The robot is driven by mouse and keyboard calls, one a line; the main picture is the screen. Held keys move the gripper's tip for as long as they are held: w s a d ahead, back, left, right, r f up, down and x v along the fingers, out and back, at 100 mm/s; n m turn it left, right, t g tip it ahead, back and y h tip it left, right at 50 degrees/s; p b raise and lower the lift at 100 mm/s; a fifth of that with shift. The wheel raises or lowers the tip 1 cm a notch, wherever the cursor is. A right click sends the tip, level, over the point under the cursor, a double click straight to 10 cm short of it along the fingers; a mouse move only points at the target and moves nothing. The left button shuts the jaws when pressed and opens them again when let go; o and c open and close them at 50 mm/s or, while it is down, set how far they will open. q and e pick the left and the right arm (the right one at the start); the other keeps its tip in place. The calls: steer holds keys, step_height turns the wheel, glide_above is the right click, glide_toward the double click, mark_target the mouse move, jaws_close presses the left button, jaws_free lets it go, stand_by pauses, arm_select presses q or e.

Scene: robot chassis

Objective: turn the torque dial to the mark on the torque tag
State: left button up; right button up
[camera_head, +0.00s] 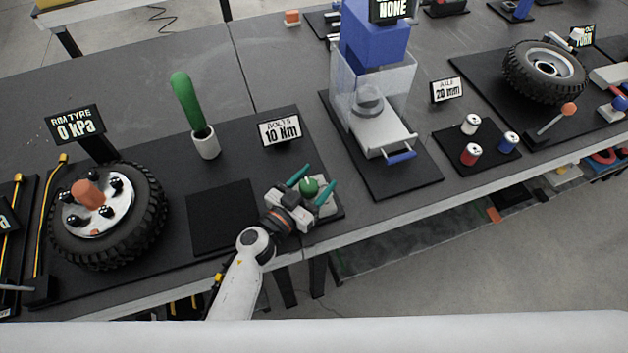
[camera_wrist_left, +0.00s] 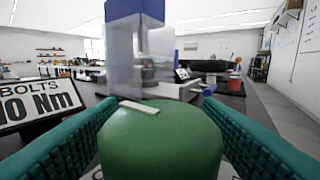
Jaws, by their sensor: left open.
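The torque dial (camera_head: 309,186) is a green round knob on a light base near the front edge of the bench in the head view. In the left wrist view the green dial (camera_wrist_left: 160,140) fills the lower middle. My left gripper (camera_head: 314,176) has its teal fingers apart, one on each side of the dial; I cannot tell if they touch it. The torque tag (camera_head: 280,130) stands behind the dial and reads "BOLTS 10 Nm"; it also shows at the left of the left wrist view (camera_wrist_left: 38,104). The dial's scale is hidden. My right gripper is not in view.
A green-handled tool stands in a white cup (camera_head: 205,142). A clear press with a blue top (camera_head: 372,40) stands right of the dial. Small cans (camera_head: 470,154) stand further right.

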arm_select(q)
steer(key=shift+c, duration=0.6)
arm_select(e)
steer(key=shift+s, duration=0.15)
arm_select(q)
steer(key=c, duration=0.9)
steer(key=shift+o, duration=0.2)
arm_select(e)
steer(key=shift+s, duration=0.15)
arm_select(q)
steer(key=shift+r+h, duration=0.1)
steer(key=shift+h, duration=0.2)
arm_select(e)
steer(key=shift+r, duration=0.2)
